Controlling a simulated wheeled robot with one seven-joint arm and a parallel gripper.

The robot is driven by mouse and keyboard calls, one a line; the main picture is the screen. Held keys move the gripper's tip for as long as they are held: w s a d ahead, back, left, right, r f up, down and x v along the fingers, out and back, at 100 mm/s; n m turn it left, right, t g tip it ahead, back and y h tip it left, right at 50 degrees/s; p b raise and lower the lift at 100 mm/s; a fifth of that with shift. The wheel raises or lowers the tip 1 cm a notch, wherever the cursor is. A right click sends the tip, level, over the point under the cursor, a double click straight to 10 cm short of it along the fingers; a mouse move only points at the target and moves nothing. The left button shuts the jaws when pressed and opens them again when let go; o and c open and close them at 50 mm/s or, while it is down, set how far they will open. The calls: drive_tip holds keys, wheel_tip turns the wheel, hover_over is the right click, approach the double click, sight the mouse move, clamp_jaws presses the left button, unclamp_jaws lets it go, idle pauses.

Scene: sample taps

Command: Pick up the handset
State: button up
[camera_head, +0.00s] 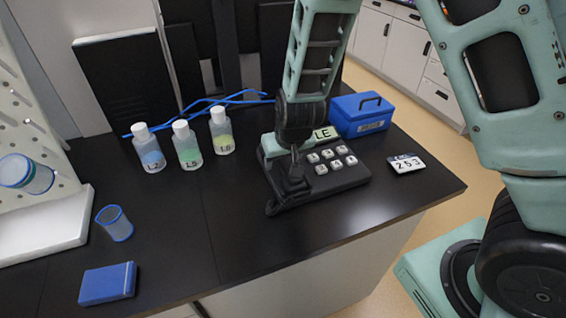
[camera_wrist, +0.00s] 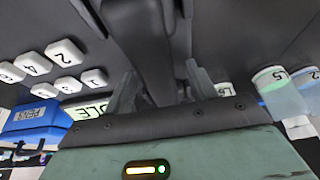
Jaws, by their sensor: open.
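The dark handset (camera_head: 280,205) lies along the left side of a black keypad device (camera_head: 345,181) on the counter. My gripper (camera_head: 292,178) is right above it and hides much of it. In the wrist view the handset (camera_wrist: 145,45) is a dark bar running down between the two fingers of my gripper (camera_wrist: 160,88). The fingers are open, one on each side of the bar; I cannot tell whether they touch it. The device's white keys (camera_wrist: 65,52) and its pale display (camera_wrist: 88,109) show at the left of the wrist view.
A blue case (camera_head: 360,115) stands behind the device, and a numbered card (camera_head: 406,163) lies to its right. Three labelled bottles (camera_head: 186,143) and a blue cable (camera_head: 215,101) are to the left. A blue-rimmed cup (camera_head: 115,223) and blue box (camera_head: 107,284) sit front left.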

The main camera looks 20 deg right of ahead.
drive_tip(key=shift+f, duration=0.15)
drive_tip(key=shift+c, duration=0.3)
drive_tip(key=c, duration=1.1)
